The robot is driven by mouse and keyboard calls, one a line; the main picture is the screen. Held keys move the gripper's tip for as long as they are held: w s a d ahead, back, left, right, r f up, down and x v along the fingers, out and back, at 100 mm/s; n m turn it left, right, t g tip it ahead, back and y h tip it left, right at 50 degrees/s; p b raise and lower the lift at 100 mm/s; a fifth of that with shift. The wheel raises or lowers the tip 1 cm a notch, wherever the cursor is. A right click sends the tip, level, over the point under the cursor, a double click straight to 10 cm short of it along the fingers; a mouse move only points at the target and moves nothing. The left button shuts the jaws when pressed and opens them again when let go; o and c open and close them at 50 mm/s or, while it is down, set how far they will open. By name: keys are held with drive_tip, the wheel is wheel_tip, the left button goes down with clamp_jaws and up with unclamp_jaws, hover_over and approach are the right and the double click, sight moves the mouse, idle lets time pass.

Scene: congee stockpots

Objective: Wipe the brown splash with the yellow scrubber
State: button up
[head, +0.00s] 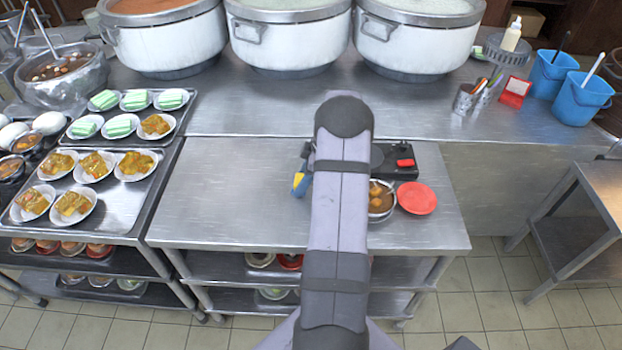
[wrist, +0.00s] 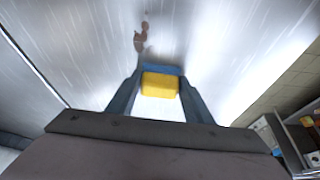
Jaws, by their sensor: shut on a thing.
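The yellow scrubber (wrist: 159,82) with a blue layer sits between the two fingers of my gripper (wrist: 160,92) in the wrist view, and the gripper is shut on it. In the head view, the yellow and blue of the scrubber (head: 299,184) show just left of my arm, low over the steel table; most of my gripper is hidden there. The brown splash (wrist: 140,40) is a small smear on the steel in the wrist view, beyond the scrubber and slightly left. I cannot tell whether the scrubber touches the steel. The splash cannot be made out in the head view.
A bowl of food (head: 381,200), a red saucer (head: 417,198) and a black burner (head: 428,158) stand right of my arm. Trays of plated food (head: 122,208) are at the left. Large stockpots (head: 290,45) line the back. The table's left part (head: 230,205) is bare.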

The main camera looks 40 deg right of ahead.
sight(298, 173)
drive_tip(key=shift+w+a, duration=0.3)
drive_tip(key=shift+a, duration=0.1)
drive_tip(key=shift+w, duration=0.25)
drive_tip(key=shift+w+d+p, duration=0.35)
drive_tip(key=shift+w+d, duration=0.2)
drive_tip(key=shift+d, duration=0.05)
drive_tip(key=shift+d+f, duration=0.1)
drive_tip(key=shift+d, duration=0.2)
drive_tip(key=shift+s+d+b, duration=1.35)
drive_tip(key=shift+s+d, duration=2.15)
drive_tip(key=shift+s, duration=0.05)
drive_tip(key=shift+f+b, duration=0.15)
drive_tip(key=shift+b, duration=0.25)
drive_tip(key=shift+w+a, duration=0.95)
drive_tip(key=shift+a, duration=0.05)
drive_tip(key=shift+w+a+b, duration=0.6)
drive_tip(key=shift+w+a, duration=2)
drive_tip(key=shift+w+a+r, duration=0.1)
drive_tip(key=shift+w+r, duration=0.05)
drive_tip(key=shift+r, duration=0.3)
drive_tip(key=shift+r+p, duration=0.5)
drive_tip(key=shift+r, duration=0.35)
drive_tip(key=shift+r+p, duration=0.35)
drive_tip(key=shift+r, duration=0.5)
drive_tip(key=shift+r+p, duration=1.15)
drive_tip(key=shift+r, duration=1)
